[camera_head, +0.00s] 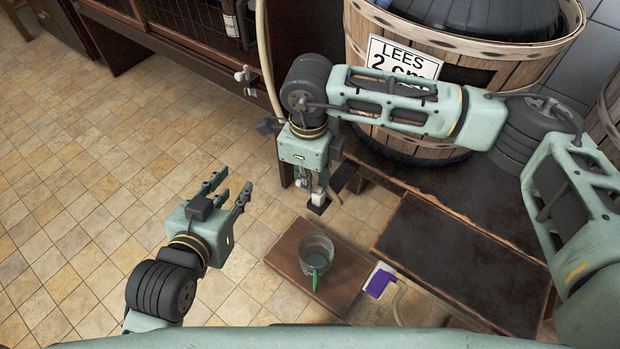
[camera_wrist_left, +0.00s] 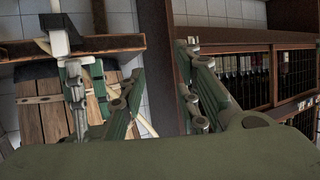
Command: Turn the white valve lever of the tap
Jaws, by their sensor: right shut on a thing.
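My right gripper (camera_head: 325,197) points down at the front edge of the dark bench, shut on a small white tap (camera_head: 319,196), mostly hidden by the fingers. In the left wrist view, which looks upside down, the tap's white end (camera_wrist_left: 60,40) projects past the right gripper's tips (camera_wrist_left: 82,68). I cannot separate the lever from the tap body there. My left gripper (camera_head: 229,191) is open and empty, left of the right gripper and apart from it. Its two fingers also show in the left wrist view (camera_wrist_left: 165,100).
A clear jug (camera_head: 317,250) with a green handle stands on a low wooden board (camera_head: 285,245) below my right gripper. A purple-screened device (camera_head: 378,283) lies beside it. A slatted basket (camera_head: 490,75) holds a dark demijohn behind my right arm. A pale hose (camera_head: 265,60) hangs near the cabinet. The left floor is clear.

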